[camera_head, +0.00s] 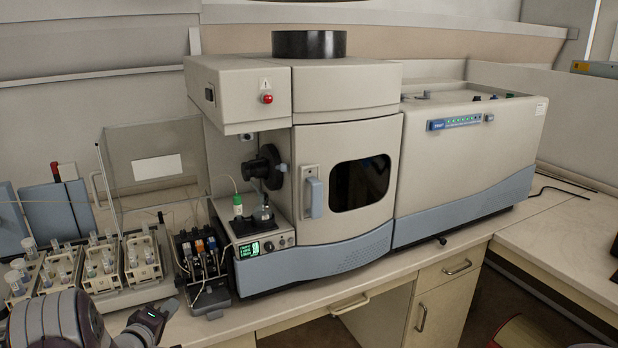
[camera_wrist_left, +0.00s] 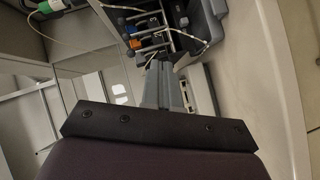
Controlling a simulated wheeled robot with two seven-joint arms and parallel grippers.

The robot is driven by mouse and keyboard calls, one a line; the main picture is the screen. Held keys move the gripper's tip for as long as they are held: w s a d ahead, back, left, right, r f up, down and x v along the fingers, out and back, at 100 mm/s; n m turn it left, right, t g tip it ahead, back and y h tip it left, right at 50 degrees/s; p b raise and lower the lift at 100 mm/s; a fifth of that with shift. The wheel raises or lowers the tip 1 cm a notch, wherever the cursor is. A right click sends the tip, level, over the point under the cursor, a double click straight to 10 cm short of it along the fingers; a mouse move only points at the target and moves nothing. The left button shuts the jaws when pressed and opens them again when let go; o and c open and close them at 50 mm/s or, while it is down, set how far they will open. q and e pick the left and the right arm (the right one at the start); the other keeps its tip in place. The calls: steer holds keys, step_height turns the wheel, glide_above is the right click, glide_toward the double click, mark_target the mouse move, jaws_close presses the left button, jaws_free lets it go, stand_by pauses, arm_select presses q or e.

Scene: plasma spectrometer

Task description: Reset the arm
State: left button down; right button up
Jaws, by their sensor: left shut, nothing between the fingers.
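My left gripper (camera_head: 160,312) is at the bottom left of the head view, above the front of the bench, just in front of the pump unit (camera_head: 203,262). Its fingers are together with nothing between them. In the left wrist view the closed fingers (camera_wrist_left: 163,85) point toward the pump unit (camera_wrist_left: 150,32), which shows at the top. Part of my left arm shows at the lower left of the head view. My right gripper is in neither view. The plasma spectrometer (camera_head: 345,180) stands on the bench with its front door closed.
Racks of sample vials (camera_head: 98,262) stand left of the pump unit, close to my left arm, with a clear screen behind them. A green-capped bottle (camera_head: 238,206) sits on the spectrometer's front ledge. The bench (camera_head: 560,235) at the right is mostly clear. Drawers (camera_head: 450,270) are shut below.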

arm_select(q)
steer(key=s+d+f+m+g+y, duration=0.1)
steer(key=s+f+m+g+y, duration=0.3)
steer(key=s+f+g, duration=0.6)
steer(key=s+d+r+m+g+h, duration=0.1)
steer(key=s+d+r+m, duration=0.3)
steer(key=s+d, duration=0.5)
steer(key=s+d+r+m+g+h, duration=0.1)
steer(key=s+d+r+m+g, duration=0.2)
steer(key=s+d, duration=0.6)
step_height(320, 180, up, 2)
steer(key=shift+s+d+r+m, duration=0.15)
steer(key=shift+d+m, duration=0.2)
steer(key=shift+m, duration=0.55)
